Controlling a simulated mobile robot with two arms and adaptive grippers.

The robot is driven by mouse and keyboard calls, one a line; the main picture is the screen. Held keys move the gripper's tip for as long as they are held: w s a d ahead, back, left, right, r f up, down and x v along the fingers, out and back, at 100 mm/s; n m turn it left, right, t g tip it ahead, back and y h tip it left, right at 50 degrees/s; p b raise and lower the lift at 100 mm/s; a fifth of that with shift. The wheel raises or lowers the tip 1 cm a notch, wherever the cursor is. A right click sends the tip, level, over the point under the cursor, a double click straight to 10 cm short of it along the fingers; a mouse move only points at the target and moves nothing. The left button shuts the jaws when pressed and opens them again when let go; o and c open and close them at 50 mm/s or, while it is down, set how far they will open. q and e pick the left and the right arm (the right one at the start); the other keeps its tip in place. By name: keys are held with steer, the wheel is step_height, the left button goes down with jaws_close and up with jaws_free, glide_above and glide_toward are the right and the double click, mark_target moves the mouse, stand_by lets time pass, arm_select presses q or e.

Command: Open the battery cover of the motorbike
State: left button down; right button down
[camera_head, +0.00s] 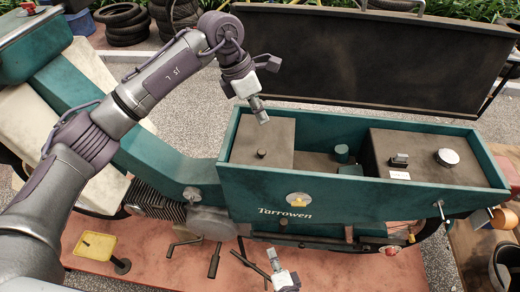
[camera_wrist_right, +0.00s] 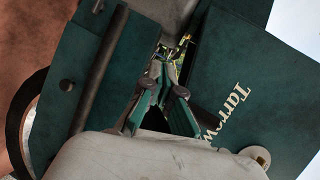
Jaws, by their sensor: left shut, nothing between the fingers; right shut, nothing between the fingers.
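The motorbike's green box-shaped body (camera_head: 270,195), lettered "Tarrowen", is open at the top. A wide dark panel (camera_head: 375,55) stands raised behind it. Inside are a brown cover (camera_head: 258,140) with a small black knob at the left and a brown block (camera_head: 425,150) with a silver cap at the right. I cannot tell which of these is the battery cover. My left gripper (camera_head: 263,117) is shut and empty, pointing down above the box's back left part. My right gripper (camera_head: 273,256) is shut and empty, low in front of the body. In the wrist view its fingers (camera_wrist_right: 172,60) point toward the lettered green side.
A round lock with a yellow centre (camera_head: 298,199) is on the body's front side. Pedals and levers (camera_head: 214,262) stick out below. Tyres (camera_head: 125,22) are stacked behind, and a wooden bench (camera_head: 465,262) is at the right.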

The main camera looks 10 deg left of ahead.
steer(key=w+a+r+m+t, duration=0.1)
steer(key=r+m, duration=0.1)
steer(key=r, duration=0.3)
steer(key=w+a+r+m+t, duration=0.1)
steer(key=a+r+m+t, duration=0.1)
steer(key=r, duration=0.3)
steer(key=w+a+r+m+t, duration=0.1)
steer(key=a+r+m, duration=0.1)
steer(key=r+m, duration=0.2)
steer(key=shift+w+r+t, duration=0.3)
steer(key=shift+r, duration=0.15)
steer(key=r+m, duration=0.1)
steer(key=r, duration=0.1)
steer(key=r+m+t, duration=0.1)
steer(key=r+m, duration=0.1)
steer(key=a+r+m+t+h, duration=0.1)
steer(key=r+m, duration=0.1)
steer(key=shift+r, duration=0.25)
steer(key=m+t+h, duration=0.2)
steer(key=m+h, duration=0.3)
steer(key=m, duration=0.6)
glide_toward(260, 152)
step_height(260, 152, up, 3)
steer(key=s, duration=0.2)
steer(key=x, duration=0.9)
steer(key=shift+w+d+r, duration=0.15)
steer(key=shift+w+r, duration=0.05)
arm_select(q)
steer(key=c, duration=1)
jaws_free()
